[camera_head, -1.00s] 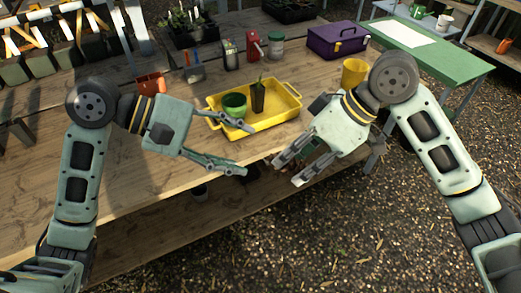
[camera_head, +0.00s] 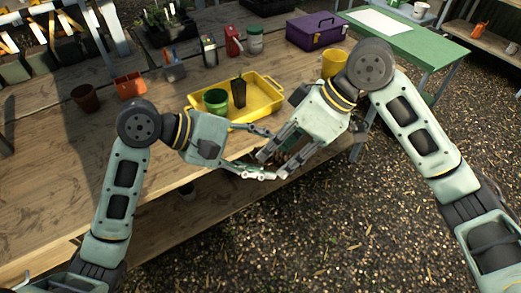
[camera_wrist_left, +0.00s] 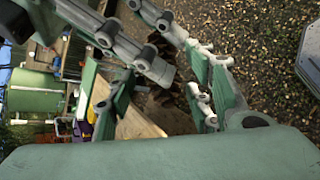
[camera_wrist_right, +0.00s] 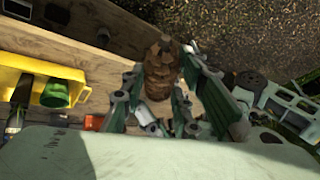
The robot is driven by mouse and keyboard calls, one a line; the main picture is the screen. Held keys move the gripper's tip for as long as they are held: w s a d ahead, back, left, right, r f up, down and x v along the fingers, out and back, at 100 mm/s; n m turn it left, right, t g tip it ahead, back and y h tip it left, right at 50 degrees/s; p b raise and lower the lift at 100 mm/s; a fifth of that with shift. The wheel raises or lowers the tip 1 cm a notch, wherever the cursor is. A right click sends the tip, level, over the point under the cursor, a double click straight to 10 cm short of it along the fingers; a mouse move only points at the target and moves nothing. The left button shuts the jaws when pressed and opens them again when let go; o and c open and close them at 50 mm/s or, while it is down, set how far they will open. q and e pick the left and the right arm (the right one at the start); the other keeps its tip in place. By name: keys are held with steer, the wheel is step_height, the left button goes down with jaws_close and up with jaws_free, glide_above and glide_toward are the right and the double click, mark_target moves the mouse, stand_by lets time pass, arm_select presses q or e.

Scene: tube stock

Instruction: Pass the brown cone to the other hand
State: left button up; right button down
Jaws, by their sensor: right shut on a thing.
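The brown cone (camera_wrist_right: 160,68) is a scaly pine cone. It is held upright between the fingers of my right gripper (camera_head: 274,160), which is shut on it. In the head view the fingers mostly hide the cone. My left gripper (camera_head: 272,152) is open, its two fingers spread and reaching in from the left at the right gripper's fingertips. In the left wrist view the cone (camera_wrist_left: 166,92) shows partly between the left fingers, with right gripper fingers crossing in front. I cannot tell whether the left fingers touch the cone.
Both grippers are at the front edge of the wooden table (camera_head: 150,185). Behind them a yellow tray (camera_head: 262,112) holds a green pot (camera_head: 215,100) and a dark pot (camera_head: 239,92). A yellow cup (camera_head: 334,63) stands near the right forearm. Gravel ground lies in front.

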arm_select(q)
steer(key=c, duration=0.9)
steer(key=shift+c, duration=0.9)
arm_select(e)
steer(key=c, duration=1.3)
jaws_free()
